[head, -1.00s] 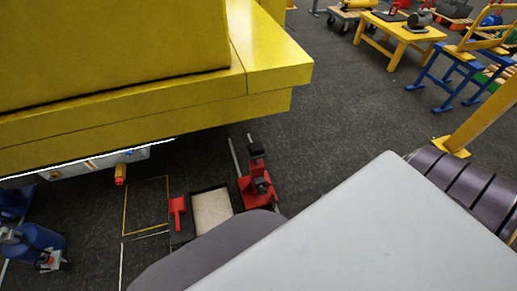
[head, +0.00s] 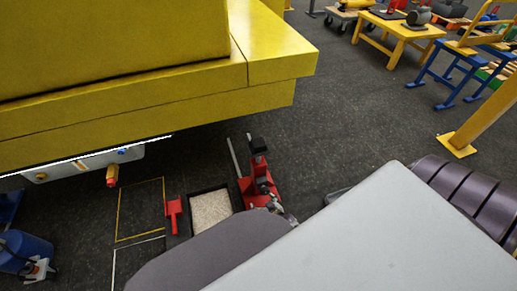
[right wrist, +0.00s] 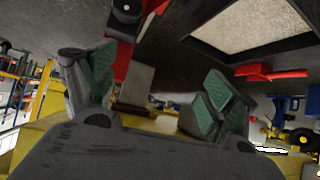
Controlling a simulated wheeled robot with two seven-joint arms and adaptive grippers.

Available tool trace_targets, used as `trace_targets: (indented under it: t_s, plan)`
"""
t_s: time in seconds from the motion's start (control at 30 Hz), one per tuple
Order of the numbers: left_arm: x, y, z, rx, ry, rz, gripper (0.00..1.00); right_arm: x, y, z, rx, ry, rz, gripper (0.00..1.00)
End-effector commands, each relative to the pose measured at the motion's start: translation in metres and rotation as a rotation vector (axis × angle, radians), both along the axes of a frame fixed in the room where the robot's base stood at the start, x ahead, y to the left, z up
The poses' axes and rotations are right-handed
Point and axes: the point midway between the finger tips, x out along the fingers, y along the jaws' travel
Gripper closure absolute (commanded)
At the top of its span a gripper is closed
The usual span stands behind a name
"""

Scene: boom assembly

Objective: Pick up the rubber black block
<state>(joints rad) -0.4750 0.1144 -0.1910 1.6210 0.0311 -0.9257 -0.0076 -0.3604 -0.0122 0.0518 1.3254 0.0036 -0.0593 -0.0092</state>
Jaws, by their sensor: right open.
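The black block (head: 258,145) sits on top of a red jack (head: 247,188) on the floor, below the yellow boom's edge. My right gripper (right wrist: 158,78) is open and empty, with green pads. In the head view the right gripper (head: 274,204) shows small beside the jack, lower than the block and partly hidden by my arm. My left gripper is not in view.
The large yellow boom (head: 180,115) overhangs at the left and back, close to the jack. A tray of pale grit (head: 210,207) and a red-handled tool (head: 173,212) lie left of the jack. Floor right of the jack is clear.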

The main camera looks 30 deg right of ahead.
Motion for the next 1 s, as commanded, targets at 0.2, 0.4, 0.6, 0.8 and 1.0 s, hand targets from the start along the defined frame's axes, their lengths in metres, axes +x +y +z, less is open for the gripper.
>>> trace_targets:
  t_s: [0.2,0.4,0.6,0.8,1.0]
  plan:
    - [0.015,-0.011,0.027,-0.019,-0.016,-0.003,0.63,0.033,-0.016,0.031,-0.004,-0.121,-0.043,0.14]
    - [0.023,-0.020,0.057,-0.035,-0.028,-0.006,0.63,0.056,-0.033,0.065,-0.013,-0.232,-0.082,0.14]
    - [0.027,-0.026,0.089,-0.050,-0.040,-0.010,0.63,0.073,-0.053,0.101,-0.028,-0.339,-0.119,0.14]
    - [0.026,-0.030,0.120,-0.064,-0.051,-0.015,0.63,0.083,-0.072,0.138,-0.046,-0.440,-0.155,0.14]
    - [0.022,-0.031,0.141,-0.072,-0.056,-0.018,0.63,0.087,-0.084,0.162,-0.060,-0.501,-0.177,0.14]
